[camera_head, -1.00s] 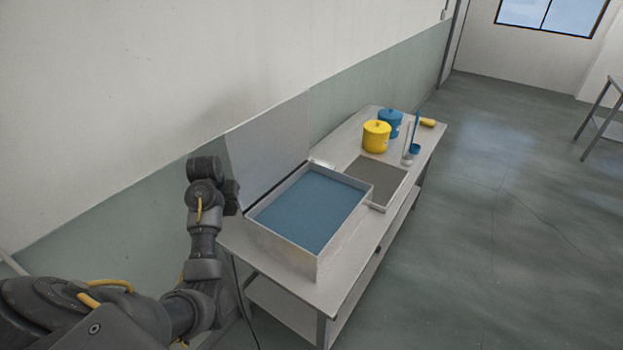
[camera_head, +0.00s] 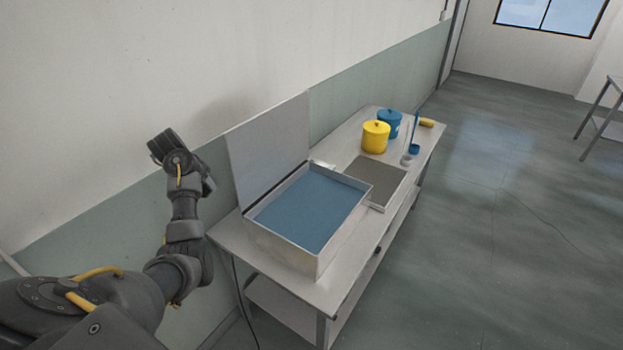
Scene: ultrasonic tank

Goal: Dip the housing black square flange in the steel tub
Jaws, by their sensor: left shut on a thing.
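The steel tub (camera_head: 284,250) is an open rectangular box filled with blue liquid, its lid (camera_head: 268,143) raised against the wall. It stands on the near end of the bench. My left gripper (camera_head: 166,148) is up left of the tub, clear of it, near the wall and higher than the rim. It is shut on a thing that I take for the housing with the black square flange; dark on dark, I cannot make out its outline. My right gripper is out of view.
The steel bench (camera_head: 345,283) runs along the wall. Beyond the tub are a grey flat tray (camera_head: 377,180), a yellow lidded pot (camera_head: 375,137), a blue pot (camera_head: 390,122), a blue-handled tool (camera_head: 414,148) and a yellow item (camera_head: 427,122).

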